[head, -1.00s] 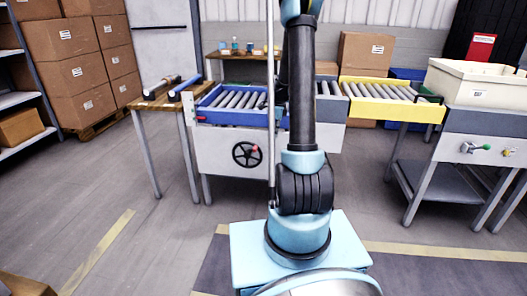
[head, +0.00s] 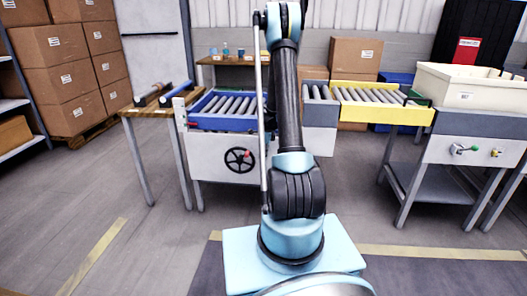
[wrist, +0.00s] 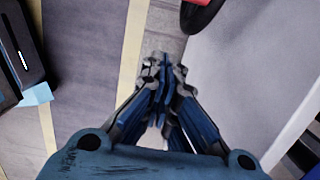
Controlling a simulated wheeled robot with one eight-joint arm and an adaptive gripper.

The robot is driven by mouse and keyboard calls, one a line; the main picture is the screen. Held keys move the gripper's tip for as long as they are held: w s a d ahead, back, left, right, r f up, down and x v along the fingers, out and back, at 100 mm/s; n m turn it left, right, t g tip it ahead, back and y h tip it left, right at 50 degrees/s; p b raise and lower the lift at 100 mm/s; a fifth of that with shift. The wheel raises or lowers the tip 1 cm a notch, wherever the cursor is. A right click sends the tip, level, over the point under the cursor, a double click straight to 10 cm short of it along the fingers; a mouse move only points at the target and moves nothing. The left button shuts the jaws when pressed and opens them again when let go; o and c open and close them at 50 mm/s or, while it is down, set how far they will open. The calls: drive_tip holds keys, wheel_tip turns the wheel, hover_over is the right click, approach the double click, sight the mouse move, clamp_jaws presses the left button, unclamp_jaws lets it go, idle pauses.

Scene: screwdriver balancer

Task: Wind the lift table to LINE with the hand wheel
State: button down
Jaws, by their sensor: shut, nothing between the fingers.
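The lift table has a blue roller top (head: 226,112) over a white cabinet (head: 207,160) in the head view. The black hand wheel (head: 239,160) with a red knob (head: 249,154) is on the cabinet's front face. In the wrist view, my gripper (wrist: 163,65) is shut and empty, its fingertips together. Part of a black wheel rim with red (wrist: 200,12) shows at the top of the wrist view, apart from the fingertips. The white cabinet side (wrist: 255,70) fills the right of that view. My gripper is hidden in the head view. I cannot read a LINE mark.
A yellow roller conveyor (head: 380,105) stands to the right, beside a bench with a cream bin (head: 470,85). A wooden table (head: 150,112) stands left of the lift table. Open floor lies at the front left.

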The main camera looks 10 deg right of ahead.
drive_tip(key=a, duration=0.2)
drive_tip(key=w+a, duration=0.1)
drive_tip(key=shift+w+a+r, duration=0.1)
drive_tip(key=shift+a+r, duration=0.15)
drive_tip(key=shift+a, duration=0.05)
drive_tip(key=shift+d, duration=0.1)
